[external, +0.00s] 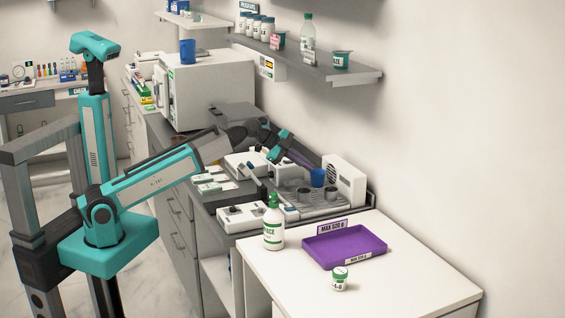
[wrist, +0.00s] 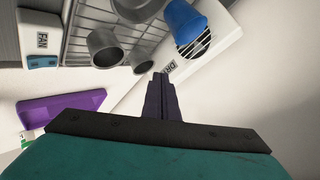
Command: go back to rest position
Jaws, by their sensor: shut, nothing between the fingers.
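My gripper (wrist: 160,80) has its dark fingers together and empty in the wrist view. In the external view my teal arm reaches right over the counter, and the dark fingers (external: 299,157) slant down near the blue cup (external: 317,177). In the wrist view the blue cup (wrist: 185,20) and grey cups (wrist: 105,47) sit beyond the fingertips, apart from them. How high the fingers are above the rack is hard to tell.
A white fan unit (external: 344,178) stands behind the rack (external: 330,203). A purple tray (external: 345,247), a white bottle (external: 273,225) and a small jar (external: 340,280) are on the white table (external: 410,270). A shelf (external: 300,58) with bottles hangs above. The aisle floor is free.

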